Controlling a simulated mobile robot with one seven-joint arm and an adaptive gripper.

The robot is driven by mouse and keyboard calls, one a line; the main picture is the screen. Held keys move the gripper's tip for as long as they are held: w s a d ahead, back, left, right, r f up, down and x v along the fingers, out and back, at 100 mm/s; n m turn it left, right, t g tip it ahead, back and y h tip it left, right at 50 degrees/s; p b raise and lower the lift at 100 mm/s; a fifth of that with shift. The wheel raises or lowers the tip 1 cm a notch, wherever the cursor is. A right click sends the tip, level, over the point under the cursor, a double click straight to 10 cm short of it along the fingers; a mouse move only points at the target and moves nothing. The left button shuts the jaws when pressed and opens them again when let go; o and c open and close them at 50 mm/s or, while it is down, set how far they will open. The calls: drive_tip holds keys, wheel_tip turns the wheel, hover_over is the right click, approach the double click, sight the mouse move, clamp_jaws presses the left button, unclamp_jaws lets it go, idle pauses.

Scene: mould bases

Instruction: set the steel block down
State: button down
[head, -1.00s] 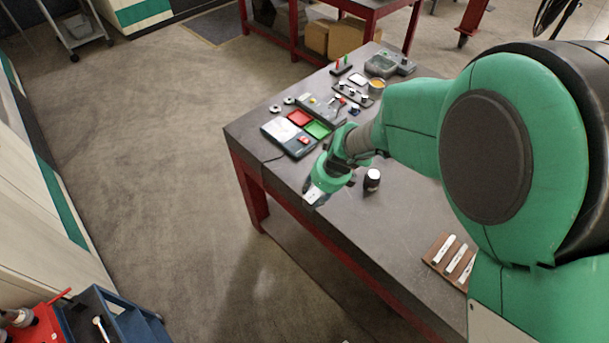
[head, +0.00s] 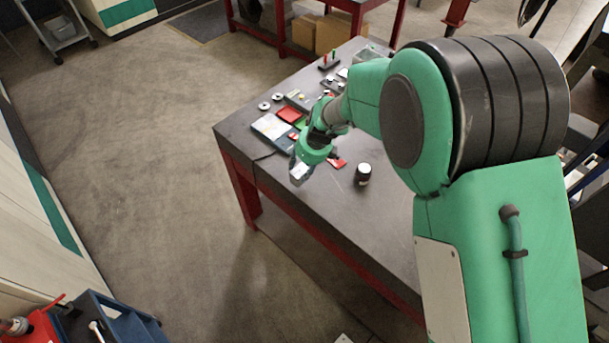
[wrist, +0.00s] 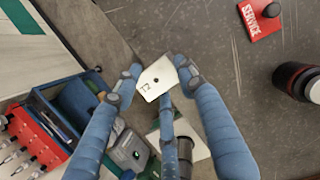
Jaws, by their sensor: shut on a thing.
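The steel block (wrist: 157,77) is a pale, bright plate-like piece with a small dark hole and dark marks on its face. My gripper (wrist: 156,75) is shut on it, with one finger at each side. In the head view, my gripper (head: 299,173) hangs near the left edge of the grey workbench (head: 345,235), and the block (head: 298,171) shows as a small pale shape at its tip. The block looks held above the bench edge region; its exact height I cannot tell.
Red and green trays (head: 289,115) and a pale panel (head: 271,131) lie farther back. The bench's front right is clear. A blue tool cart (head: 125,320) stands below left.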

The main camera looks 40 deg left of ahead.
drive_tip(key=w+a, duration=0.4)
drive_tip(key=a, duration=0.2)
drive_tip(key=shift+f, duration=0.2)
drive_tip(key=shift+f+p, duration=0.3)
drive_tip(key=shift+f, duration=1.45)
drive_tip(key=c, duration=1)
unclamp_jaws()
drive_tip(key=shift+f, duration=0.15)
drive_tip(key=shift+c, duration=0.2)
drive_tip(key=shift+d, duration=0.1)
drive_tip(key=v, duration=1.2)
